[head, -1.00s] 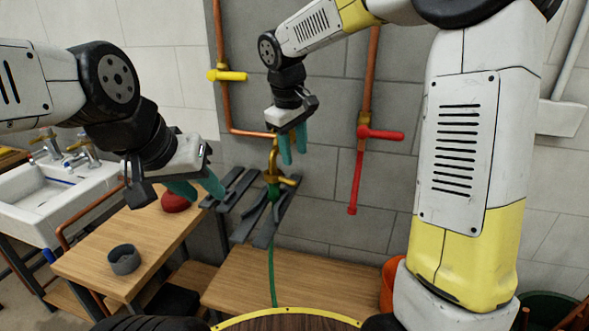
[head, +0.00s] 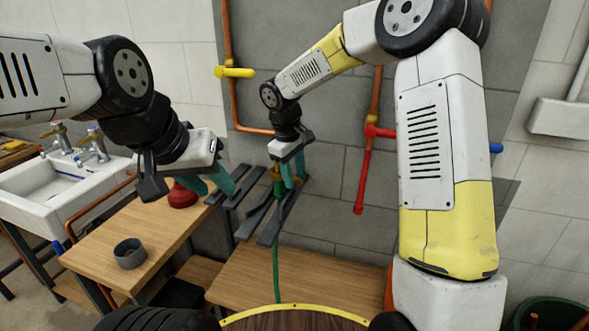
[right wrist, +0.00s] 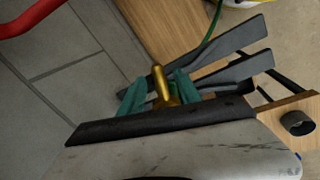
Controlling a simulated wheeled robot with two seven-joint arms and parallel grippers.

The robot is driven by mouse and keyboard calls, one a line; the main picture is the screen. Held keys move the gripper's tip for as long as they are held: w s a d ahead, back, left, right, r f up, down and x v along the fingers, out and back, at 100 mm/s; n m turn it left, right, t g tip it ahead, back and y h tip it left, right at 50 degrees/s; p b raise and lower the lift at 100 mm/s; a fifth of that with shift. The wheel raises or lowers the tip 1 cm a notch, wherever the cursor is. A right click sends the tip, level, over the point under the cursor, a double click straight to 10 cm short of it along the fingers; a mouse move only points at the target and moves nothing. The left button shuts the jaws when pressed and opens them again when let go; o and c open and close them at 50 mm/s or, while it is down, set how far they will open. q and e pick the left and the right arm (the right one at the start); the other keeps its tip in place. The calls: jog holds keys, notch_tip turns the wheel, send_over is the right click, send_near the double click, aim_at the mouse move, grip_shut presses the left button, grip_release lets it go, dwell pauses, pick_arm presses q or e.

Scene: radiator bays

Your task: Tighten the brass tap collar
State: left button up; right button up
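The brass tap (head: 276,173) hangs in front of the grey wall panel, with a green fitting (head: 279,190) and a green hose below it. My right gripper (head: 292,172) is at the tap and hides much of it, including most of the collar. In the right wrist view the brass piece (right wrist: 160,84) stands between the two teal fingers (right wrist: 158,92). A gap shows on the left side; contact on the right side cannot be told. My left gripper (head: 208,182) is open and empty, above the wooden bench and left of the tap.
Dark flat slats (head: 268,212) stick out just below the tap. A red rubber cup (head: 182,196) and a grey ring (head: 130,253) sit on the wooden bench (head: 95,245). A red pipe (head: 363,180) with a red handle is to the right. A white sink (head: 45,190) stands left.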

grip_shut()
dwell(1.4)
